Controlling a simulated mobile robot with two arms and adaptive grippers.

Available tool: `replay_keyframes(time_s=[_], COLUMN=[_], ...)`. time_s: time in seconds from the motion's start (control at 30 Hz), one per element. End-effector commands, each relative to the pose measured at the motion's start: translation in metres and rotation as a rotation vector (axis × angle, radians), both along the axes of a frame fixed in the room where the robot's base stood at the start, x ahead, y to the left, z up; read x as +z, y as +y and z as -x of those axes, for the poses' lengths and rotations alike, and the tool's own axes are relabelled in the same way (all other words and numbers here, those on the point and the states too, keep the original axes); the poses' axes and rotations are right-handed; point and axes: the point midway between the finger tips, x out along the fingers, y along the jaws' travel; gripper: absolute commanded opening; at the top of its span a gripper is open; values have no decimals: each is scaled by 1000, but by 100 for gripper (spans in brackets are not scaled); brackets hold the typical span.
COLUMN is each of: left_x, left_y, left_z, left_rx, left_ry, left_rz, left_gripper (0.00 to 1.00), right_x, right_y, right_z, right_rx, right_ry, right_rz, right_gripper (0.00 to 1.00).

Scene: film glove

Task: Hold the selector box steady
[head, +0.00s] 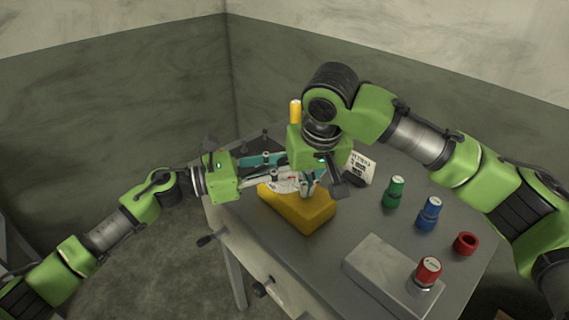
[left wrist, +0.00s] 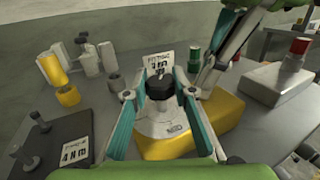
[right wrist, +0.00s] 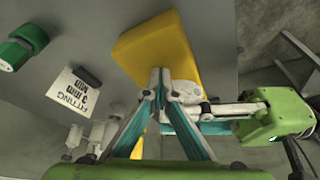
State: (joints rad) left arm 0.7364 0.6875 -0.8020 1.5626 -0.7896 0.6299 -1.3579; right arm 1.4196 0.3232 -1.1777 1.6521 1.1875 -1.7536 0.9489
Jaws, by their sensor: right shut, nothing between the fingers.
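The selector box is a yellow block (head: 300,212) on the grey table, with a pale plate and black knob (left wrist: 160,88) on top. My left gripper (head: 305,180) reaches in from the left, low over the box; in the left wrist view its fingers (left wrist: 160,95) stand apart on either side of the knob. Whether they press on the pale plate is unclear. My right gripper (head: 308,190) is above the box, pointing down. In the right wrist view its fingertips (right wrist: 160,78) meet, shut and empty, in front of the yellow block (right wrist: 160,45).
A red ring (head: 466,243) lies at far right. A printed card (head: 362,166) stands behind the box.

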Motion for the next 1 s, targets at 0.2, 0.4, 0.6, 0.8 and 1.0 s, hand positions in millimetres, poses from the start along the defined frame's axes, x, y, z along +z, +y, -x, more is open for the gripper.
replay_keyframes(time_s=[0.2,0.4,0.6,0.8,1.0], left_x=[-1,-3,-4,-4,2], left_y=[-1,-2,-2,-4,-9], left_z=[2,2,3,2,4], left_rx=[0,40,116,201,275], left_ry=[1,3,4,3,-7], left_rz=[-1,-6,-10,-14,0], left_gripper=[3,3,3,3,3], right_x=[-7,-7,-7,-7,-7], right_y=[-1,-1,-1,-1,0], right_z=[2,2,2,2,2], right_rx=[-1,-1,-1,-1,1], right_ry=[13,13,13,13,13], right_rz=[7,7,7,6,6], right_gripper=[0,0,0,0,0])
